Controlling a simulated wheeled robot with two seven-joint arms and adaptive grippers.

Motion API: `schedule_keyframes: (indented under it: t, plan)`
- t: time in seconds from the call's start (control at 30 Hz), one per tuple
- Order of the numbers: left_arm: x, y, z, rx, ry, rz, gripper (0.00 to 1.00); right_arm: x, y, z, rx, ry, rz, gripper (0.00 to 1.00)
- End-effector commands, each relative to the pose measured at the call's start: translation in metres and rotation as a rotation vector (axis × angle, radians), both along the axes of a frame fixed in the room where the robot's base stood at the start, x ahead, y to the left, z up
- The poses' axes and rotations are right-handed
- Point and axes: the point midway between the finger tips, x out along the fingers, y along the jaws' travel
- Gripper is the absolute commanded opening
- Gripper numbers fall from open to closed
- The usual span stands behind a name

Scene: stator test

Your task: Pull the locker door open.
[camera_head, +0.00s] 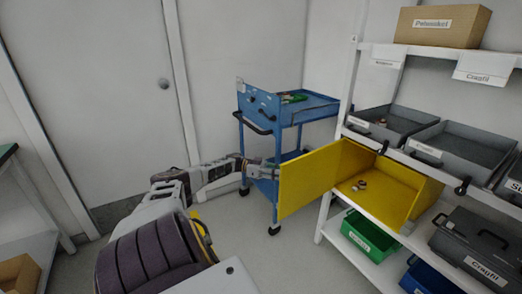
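The yellow locker (385,200) sits in the middle level of the white shelf rack on the right. Its yellow door (308,180) stands swung open, out to the left of the locker, and the inside shows. Small red and whitish items (360,185) lie on the locker floor. My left arm reaches in from the lower left. My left gripper (264,171) is at the door's free outer edge, at about mid-height. Its fingertips are small and partly unclear, so I cannot tell whether they grip or only touch the door. My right gripper is not in view.
A blue trolley (285,110) stands close behind the door and my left gripper. Grey bins (455,145) sit above the locker. A green crate (370,236) and a dark case (470,245) are below. Floor (285,262) is clear in front of the rack.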

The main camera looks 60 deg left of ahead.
Motion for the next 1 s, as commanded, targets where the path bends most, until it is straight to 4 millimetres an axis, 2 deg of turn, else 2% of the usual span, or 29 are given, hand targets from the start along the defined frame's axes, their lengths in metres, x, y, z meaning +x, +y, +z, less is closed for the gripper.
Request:
schedule_keyframes:
  t: [0.5,1.0]
  plan:
    - [-0.03,0.04,0.001,0.0,-0.001,0.002,0.19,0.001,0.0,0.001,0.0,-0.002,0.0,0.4]
    - [-0.05,0.065,0.0,-0.001,-0.001,0.002,0.19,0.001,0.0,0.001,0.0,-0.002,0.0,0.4]
